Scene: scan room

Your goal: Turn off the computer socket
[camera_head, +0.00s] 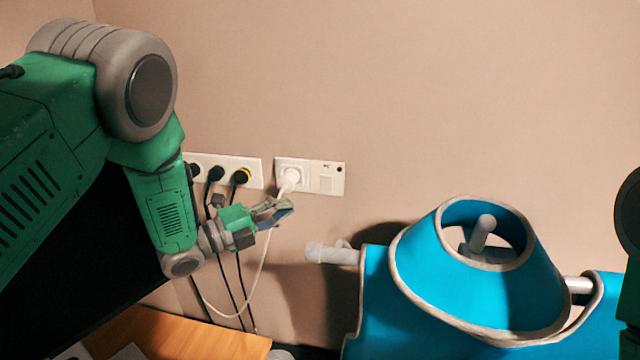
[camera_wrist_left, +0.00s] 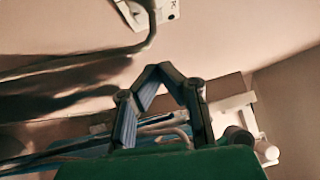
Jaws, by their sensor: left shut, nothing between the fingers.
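The white computer socket panel (camera_head: 333,170) is on the wall, with a small "PC" mark, a black dot and a square switch (camera_head: 327,184) on its right half. A white plug (camera_head: 291,178) with a white cable sits in its left half. My left gripper (camera_head: 287,208) is shut and empty, just below the panel and apart from the switch. In the left wrist view, its fingers (camera_wrist_left: 165,68) meet at the tips. There, part of the white panel (camera_wrist_left: 165,10) shows at the top, with a blurred cable in front. Whether the switch is on cannot be told.
A white socket strip (camera_head: 258,170) with several black plugs is left of the panel, cables hanging down. A wooden desk (camera_head: 180,338) and a dark screen (camera_head: 90,260) are at lower left. A blue apron-like garment (camera_head: 480,290) hangs on a rack at lower right.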

